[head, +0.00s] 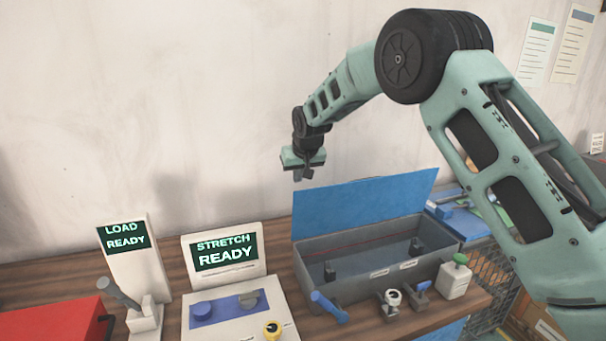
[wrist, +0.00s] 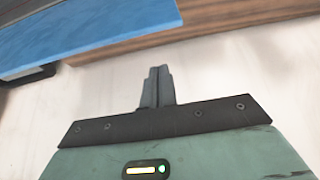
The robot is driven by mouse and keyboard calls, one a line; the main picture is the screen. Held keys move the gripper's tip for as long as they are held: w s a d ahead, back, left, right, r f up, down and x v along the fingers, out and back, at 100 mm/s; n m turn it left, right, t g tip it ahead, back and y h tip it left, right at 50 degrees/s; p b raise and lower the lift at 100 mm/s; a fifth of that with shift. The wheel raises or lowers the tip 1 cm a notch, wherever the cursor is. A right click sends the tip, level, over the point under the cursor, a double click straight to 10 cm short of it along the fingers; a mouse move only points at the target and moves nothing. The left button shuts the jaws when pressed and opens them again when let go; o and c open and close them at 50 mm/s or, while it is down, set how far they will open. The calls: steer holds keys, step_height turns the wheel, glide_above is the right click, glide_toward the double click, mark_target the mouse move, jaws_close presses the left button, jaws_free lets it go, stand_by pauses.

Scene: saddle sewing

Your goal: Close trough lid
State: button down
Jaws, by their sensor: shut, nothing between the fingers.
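The trough (head: 350,262) is a grey open box on the wooden bench, right of centre in the head view. Its blue lid (head: 362,205) stands raised along the back edge, leaving the inside visible. My gripper (head: 302,176) is shut and empty, above the lid's left end and apart from it in the head view. In the wrist view my gripper (wrist: 157,88) shows its fingers together, with the blue lid (wrist: 95,32) at the upper left, apart from the fingertips.
A blue-handled lever (head: 328,306), a knob and a green-topped white block (head: 456,275) stand along the trough's front. Left are the "STRETCH READY" panel (head: 224,250), the "LOAD READY" panel (head: 128,250) and a red box (head: 55,320). The wall is close behind the bench.

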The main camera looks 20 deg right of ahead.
mark_target(303, 194)
steer(key=shift+s+f+p, duration=0.2)
steer(key=shift+s+p, duration=0.6)
steer(key=shift+s, duration=1.25)
steer(key=shift+f, duration=0.1)
